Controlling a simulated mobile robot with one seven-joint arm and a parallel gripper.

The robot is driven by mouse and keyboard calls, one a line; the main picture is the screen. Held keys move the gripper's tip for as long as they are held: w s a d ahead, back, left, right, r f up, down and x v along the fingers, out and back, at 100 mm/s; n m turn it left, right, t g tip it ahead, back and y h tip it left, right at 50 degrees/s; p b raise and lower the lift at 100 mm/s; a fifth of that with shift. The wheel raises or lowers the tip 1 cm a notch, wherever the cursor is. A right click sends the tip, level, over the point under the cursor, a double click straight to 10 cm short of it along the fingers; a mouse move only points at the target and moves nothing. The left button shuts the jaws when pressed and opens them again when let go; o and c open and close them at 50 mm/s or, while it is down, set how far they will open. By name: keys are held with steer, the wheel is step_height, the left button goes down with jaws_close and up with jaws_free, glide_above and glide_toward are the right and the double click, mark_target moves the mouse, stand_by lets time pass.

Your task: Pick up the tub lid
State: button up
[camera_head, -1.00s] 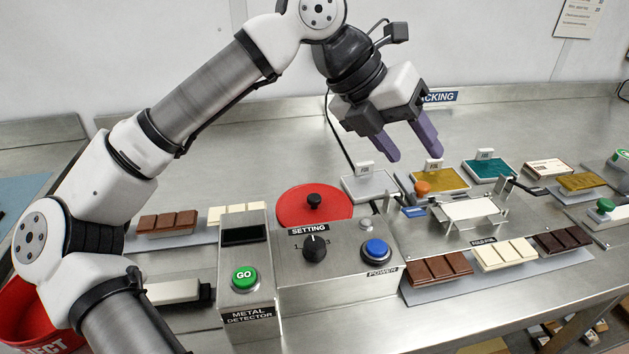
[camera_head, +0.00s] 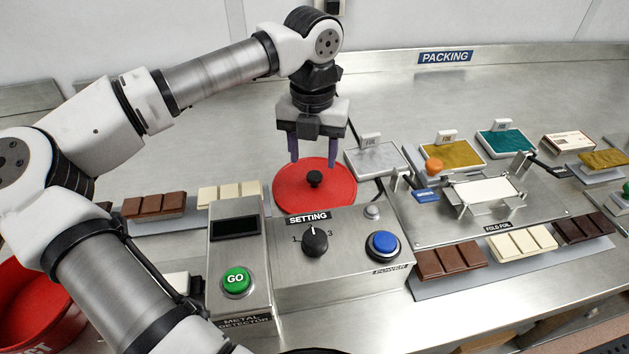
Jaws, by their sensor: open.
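The tub lid (camera_head: 290,196) is a round red disc with a black knob (camera_head: 314,178) at its middle. It lies flat behind the grey control box, whose top edge partly hides its front rim. My gripper (camera_head: 314,160) points down over the lid, its two purple fingers apart. The fingertips appear above and just behind the knob, one to each side of it, with nothing between them. How high they are above the lid I cannot tell exactly.
The control box (camera_head: 290,268) with setting dial and blue button stands right in front of the lid. The metal detector (camera_head: 236,262) is at its left. Chocolate bars (camera_head: 155,205) lie farther left. A foil tray (camera_head: 375,158) is close at the right. The steel bench behind is clear.

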mark_target(314, 174)
steer(key=shift+d+f+p, duration=0.15)
steer(key=shift+f+p, duration=0.8)
steer(key=shift+f, duration=1.75)
steer(key=shift+w, duration=0.1)
steer(key=c, duration=1)
steer(key=shift+r, duration=0.15)
steer(key=shift+r+b, duration=1.35)
steer(key=shift+r, duration=8.55)
